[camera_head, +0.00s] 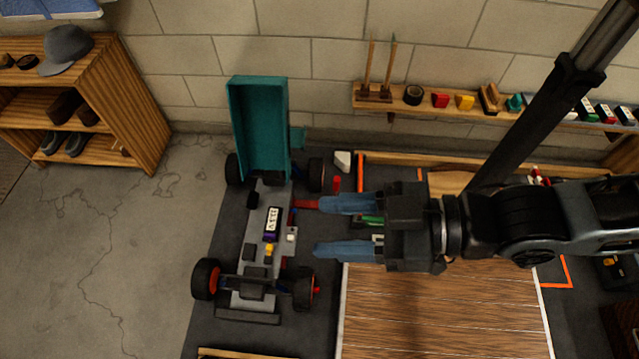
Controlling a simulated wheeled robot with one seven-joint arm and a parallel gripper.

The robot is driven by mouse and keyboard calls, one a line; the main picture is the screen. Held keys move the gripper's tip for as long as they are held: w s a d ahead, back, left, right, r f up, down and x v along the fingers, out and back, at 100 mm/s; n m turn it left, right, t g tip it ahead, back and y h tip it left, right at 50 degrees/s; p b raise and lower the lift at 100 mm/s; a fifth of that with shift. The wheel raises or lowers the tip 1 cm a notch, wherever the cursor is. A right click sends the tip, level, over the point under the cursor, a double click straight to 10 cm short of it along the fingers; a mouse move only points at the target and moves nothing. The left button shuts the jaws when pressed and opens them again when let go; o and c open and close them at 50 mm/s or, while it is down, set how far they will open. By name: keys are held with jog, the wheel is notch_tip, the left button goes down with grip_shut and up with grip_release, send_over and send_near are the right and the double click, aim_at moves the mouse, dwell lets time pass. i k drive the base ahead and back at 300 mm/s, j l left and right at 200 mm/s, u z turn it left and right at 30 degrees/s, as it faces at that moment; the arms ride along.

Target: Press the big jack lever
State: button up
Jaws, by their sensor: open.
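The RC car chassis (262,232) sits on a dark mat, with black wheels and a dark purple-and-white battery. Its teal body shell (260,128) is tipped up at the far end. A red bar (305,203) sticks out from the chassis' right side, at the tip of my upper finger; it may be the big jack lever, but I cannot be sure. My gripper (318,227) comes in from the right with its two blue fingers spread apart and nothing between the tips. I cannot tell if a finger touches the red bar. The jack's body is not clearly visible.
A wooden-topped table (440,310) lies under my arm. A small upright red piece (337,184) and a white block (342,160) stand right of the far wheel. A wall shelf (450,105) holds tools, tape and small boxes. A wooden shelf unit (130,100) stands left; the floor there is clear.

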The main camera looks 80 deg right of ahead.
aim_at(337, 180)
jog(key=j+z, duration=0.15)
jog(key=z, duration=0.3)
jog(key=j+z, duration=0.1)
jog(key=z, duration=0.3)
jog(key=k+j+z, duration=0.1)
jog(key=z, duration=0.35)
jog(key=k+z, duration=0.1)
jog(key=z, duration=0.35)
